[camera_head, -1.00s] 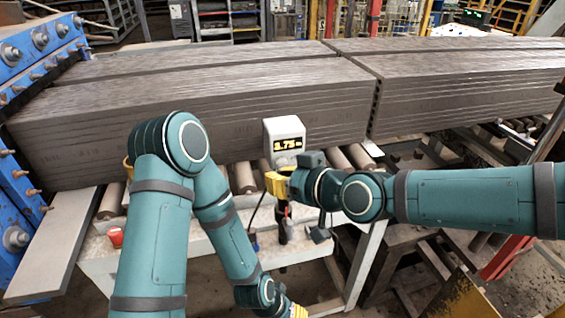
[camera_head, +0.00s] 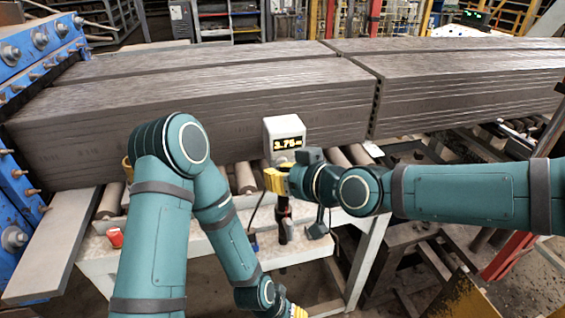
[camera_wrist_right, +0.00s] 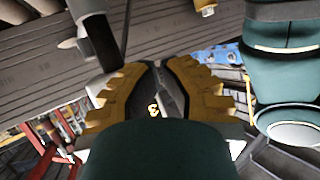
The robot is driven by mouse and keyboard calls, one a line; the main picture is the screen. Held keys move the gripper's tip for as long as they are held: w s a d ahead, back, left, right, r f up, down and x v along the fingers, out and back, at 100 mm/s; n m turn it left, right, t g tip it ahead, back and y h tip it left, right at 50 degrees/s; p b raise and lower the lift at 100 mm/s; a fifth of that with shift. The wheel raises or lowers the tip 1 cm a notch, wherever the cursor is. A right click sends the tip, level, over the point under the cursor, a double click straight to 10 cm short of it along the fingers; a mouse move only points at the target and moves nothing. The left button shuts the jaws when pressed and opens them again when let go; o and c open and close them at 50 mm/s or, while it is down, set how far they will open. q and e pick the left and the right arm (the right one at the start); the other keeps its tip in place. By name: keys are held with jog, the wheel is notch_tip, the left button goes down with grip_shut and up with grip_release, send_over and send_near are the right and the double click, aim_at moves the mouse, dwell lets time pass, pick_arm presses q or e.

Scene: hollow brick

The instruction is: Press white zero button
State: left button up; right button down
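A white box-shaped display unit (camera_head: 284,136) with yellow digits, about 3.75, stands in front of the brick stack. I cannot make out the white zero button; the front below the digits is partly hidden by my right gripper. My right gripper (camera_head: 273,181) has yellow fingers and is just below the display; I cannot tell whether it touches the unit. In the right wrist view, the fingers (camera_wrist_right: 162,66) nearly meet at the tips and hold nothing visible, with a yellow digit showing between them. My left gripper (camera_head: 297,311) is low at the bottom edge, mostly cut off.
A long stack of grey hollow bricks (camera_head: 200,120) lies behind the display on rollers (camera_head: 245,178). A red button (camera_head: 115,238) is on the white table (camera_head: 95,262) at left. A dark hand tool (camera_head: 284,222) hangs below my right gripper. Blue machinery (camera_head: 40,65) stands at left.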

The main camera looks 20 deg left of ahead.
jog(key=shift+w+a, duration=0.25)
jog(key=shift+w, duration=0.15)
dwell(0.7)
jog(key=shift+s+d, duration=0.1)
jog(key=shift+s+d+b, duration=0.35)
jog(key=shift+s+d, duration=0.05)
jog(key=shift+s, duration=0.25)
jog(key=s+d, duration=0.1)
jog(key=s, duration=0.1)
jog(key=s+d+p, duration=0.1)
jog(key=s, duration=0.1)
jog(key=shift+d, duration=0.4)
dwell(0.8)
